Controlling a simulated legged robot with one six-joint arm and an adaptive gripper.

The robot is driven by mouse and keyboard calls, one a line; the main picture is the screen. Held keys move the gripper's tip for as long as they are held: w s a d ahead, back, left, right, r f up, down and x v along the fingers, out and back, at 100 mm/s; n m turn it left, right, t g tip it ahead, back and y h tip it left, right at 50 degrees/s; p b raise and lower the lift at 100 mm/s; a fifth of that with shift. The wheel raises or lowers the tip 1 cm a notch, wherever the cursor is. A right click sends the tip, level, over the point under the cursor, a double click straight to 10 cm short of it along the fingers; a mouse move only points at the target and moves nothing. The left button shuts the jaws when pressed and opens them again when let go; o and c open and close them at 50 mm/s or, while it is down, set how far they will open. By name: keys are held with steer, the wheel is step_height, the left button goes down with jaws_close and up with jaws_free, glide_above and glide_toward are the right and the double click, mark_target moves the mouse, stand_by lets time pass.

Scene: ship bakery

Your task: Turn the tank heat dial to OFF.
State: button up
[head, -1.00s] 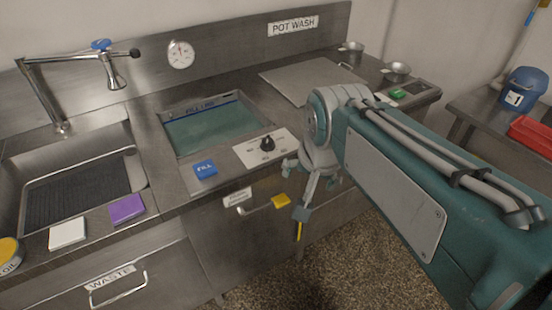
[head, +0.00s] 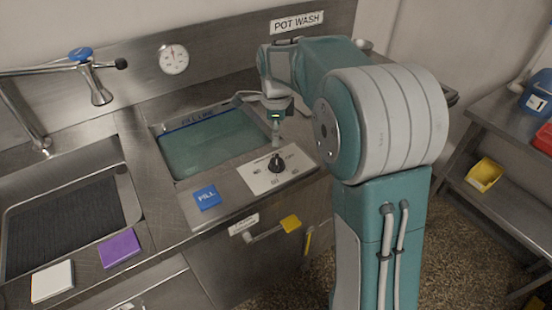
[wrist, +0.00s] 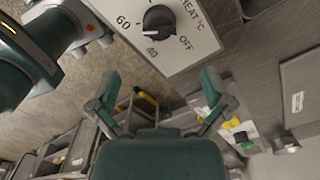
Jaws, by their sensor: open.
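The tank heat dial (head: 277,163) is a black round knob on a white plate (head: 258,182) at the counter's front, right of the tank. In the wrist view the dial (wrist: 158,22) is at the top, with 60, 40 and OFF printed around it. My gripper (head: 277,143) is just above and behind the dial in the head view, partly small and unclear. In the wrist view my gripper (wrist: 160,76) has its two fingers spread wide with nothing between them, apart from the dial.
The water-filled tank (head: 170,176) lies left of the plate. A sink tap (head: 88,75) stands at the left.

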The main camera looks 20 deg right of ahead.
mark_target(276, 159)
step_height(276, 159, down, 10)
steer(key=shift+r, duration=0.15)
stand_by(0.3)
steer(key=c, duration=1.1)
